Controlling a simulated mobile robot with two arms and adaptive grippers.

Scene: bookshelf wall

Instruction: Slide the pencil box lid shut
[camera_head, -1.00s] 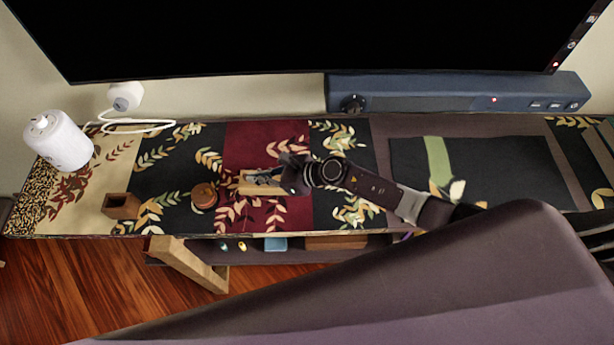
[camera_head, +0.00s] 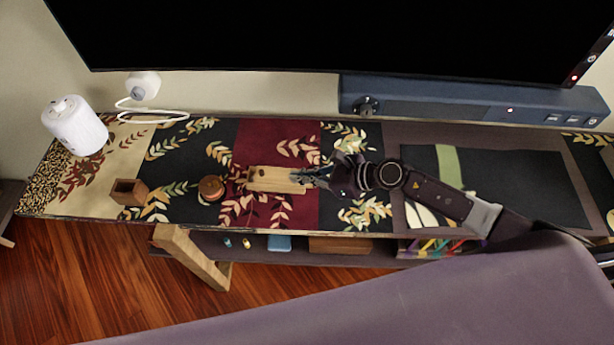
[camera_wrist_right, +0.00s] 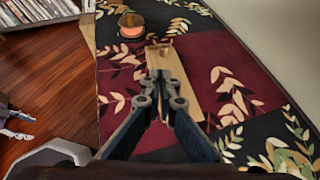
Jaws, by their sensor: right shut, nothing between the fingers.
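The pencil box (camera_head: 274,180) is a long, light wooden box lying on the dark red part of the runner. In the right wrist view its pale top (camera_wrist_right: 160,57) runs up the middle, with a small dark spot near the far end. I cannot tell how far the lid is shut. My right gripper (camera_head: 316,177) is shut and empty at the box's right end, over or against it. In the right wrist view its fingertips (camera_wrist_right: 165,76) meet over the box and hide part of it. Grey gripper-like parts (camera_wrist_right: 15,122) at that view's left edge may be my left gripper.
A round brown pot (camera_head: 211,188) and a square wooden cup (camera_head: 129,192) stand left of the box. A white cylinder (camera_head: 75,126) is at the far left. A dark blue soundbar (camera_head: 470,106) lies along the back under the screen. Shelves below hold small items.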

